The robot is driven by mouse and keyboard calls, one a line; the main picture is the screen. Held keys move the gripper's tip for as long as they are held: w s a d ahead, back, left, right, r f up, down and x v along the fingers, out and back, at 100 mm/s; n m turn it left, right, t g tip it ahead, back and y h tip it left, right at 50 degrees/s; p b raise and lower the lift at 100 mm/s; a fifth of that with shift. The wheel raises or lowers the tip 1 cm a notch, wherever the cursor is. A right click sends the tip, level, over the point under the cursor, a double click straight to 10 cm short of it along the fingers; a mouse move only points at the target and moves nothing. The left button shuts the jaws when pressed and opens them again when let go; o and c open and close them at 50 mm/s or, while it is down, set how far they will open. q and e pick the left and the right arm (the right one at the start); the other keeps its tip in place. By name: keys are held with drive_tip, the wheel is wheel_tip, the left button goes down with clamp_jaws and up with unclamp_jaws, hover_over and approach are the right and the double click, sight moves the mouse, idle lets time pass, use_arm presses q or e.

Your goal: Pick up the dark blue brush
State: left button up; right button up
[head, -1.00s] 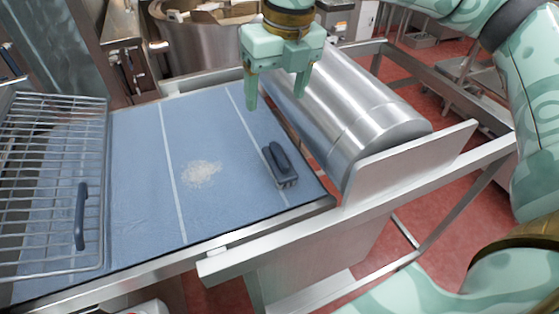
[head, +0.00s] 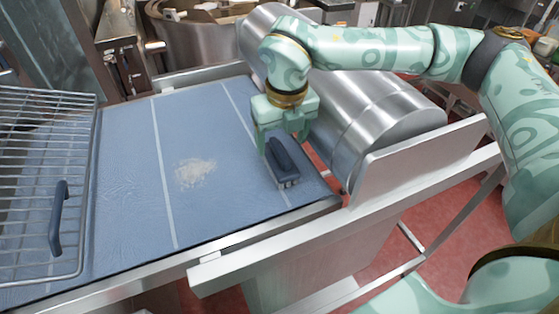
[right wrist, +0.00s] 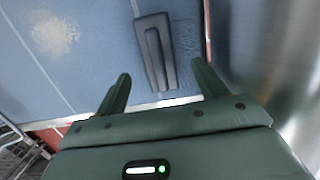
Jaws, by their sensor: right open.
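The dark blue brush (head: 283,160) lies on the blue belt surface near its right end, beside the metal roller. It has a raised handle loop on top and pale bristles below. My right gripper (head: 283,148) is open above the brush, its fingers pointing down around the brush's far part in the picture. In the right wrist view the brush (right wrist: 156,52) lies ahead of and between the two spread fingertips (right wrist: 162,75), and nothing is between the fingers. My left gripper is not in view.
A wire rack (head: 40,190) with a dark handle stands at the left. A steel roller (head: 375,115) and a metal side plate (head: 425,165) stand close on the right.

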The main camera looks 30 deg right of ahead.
sight(280, 149)
drive_tip(key=f, duration=0.2)
drive_tip(key=w+f, duration=0.1)
drive_tip(key=f, duration=0.1)
drive_tip(key=shift+s, duration=0.1)
drive_tip(key=shift+c, duration=0.3)
drive_tip(key=shift+a, duration=0.1)
drive_tip(key=c, duration=1)
drive_tip(key=shift+c, duration=0.3)
